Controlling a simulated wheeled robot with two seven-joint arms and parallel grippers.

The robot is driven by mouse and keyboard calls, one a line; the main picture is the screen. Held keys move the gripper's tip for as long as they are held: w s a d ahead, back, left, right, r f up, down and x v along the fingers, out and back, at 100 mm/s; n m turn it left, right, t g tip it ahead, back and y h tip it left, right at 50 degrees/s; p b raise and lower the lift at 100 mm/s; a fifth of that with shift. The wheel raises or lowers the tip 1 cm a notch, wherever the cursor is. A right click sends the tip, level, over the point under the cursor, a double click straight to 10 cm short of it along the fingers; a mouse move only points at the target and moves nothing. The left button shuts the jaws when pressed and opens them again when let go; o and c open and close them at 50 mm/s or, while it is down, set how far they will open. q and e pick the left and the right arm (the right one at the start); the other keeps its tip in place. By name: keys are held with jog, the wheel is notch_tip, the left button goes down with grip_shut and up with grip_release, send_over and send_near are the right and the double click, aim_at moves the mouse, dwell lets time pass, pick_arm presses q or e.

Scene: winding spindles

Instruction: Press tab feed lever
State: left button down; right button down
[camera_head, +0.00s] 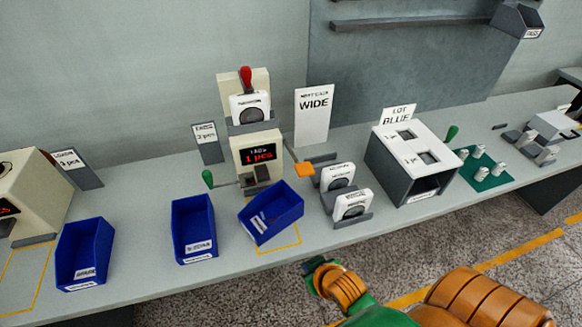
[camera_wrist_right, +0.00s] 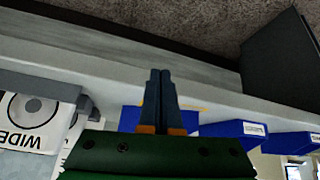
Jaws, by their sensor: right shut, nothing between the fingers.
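The cream tab machine (camera_head: 258,133) stands mid-table, its red display reading "1 pcs". It has a red-knobbed lever (camera_head: 246,76) on top, a green-knobbed lever (camera_head: 208,178) at its left and an orange paddle (camera_head: 304,170) at its right. No label tells which is the tab feed lever. A tilted blue bin (camera_head: 272,222) sits at its front. My right gripper (camera_head: 312,268) is in front of the table edge, apart from the machine and levers. In the wrist view its fingers (camera_wrist_right: 158,90) are together and empty. My left gripper is out of view.
Two more blue bins (camera_head: 194,215) (camera_head: 85,240) stand left. WIDE cartridges (camera_head: 338,176) sit in grey holders right of the machine, beside a cream-and-grey box (camera_head: 415,160) marked LOT BLUE. A WIDE sign (camera_head: 313,112) stands behind. Floor is open before the table.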

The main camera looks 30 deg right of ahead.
jog(key=w+d+r+m+t+h, duration=0.1)
jog(key=w+d+r+t, duration=0.2)
jog(key=r, duration=0.8)
jog(key=w+d+r+m+t+h+p, duration=0.1)
jog(key=w+d+r+t+h, duration=0.1)
jog(key=r, duration=1)
jog(key=w+d+t, duration=0.1)
jog(key=t, duration=0.1)
jog(key=shift+r+m+t, duration=0.3)
jog(key=shift+m+t, duration=0.1)
jog(key=shift+d, duration=0.1)
send_over(307, 170)
jog(key=s+a, duration=0.1)
jog(key=s, duration=0.1)
notch_tip(307, 170, down, 2)
jog(key=f, duration=0.3)
jog(key=shift+w+f, duration=0.3)
jog(key=shift+f, duration=0.1)
jog(key=shift+s+f, duration=0.1)
jog(key=shift+f, duration=0.25)
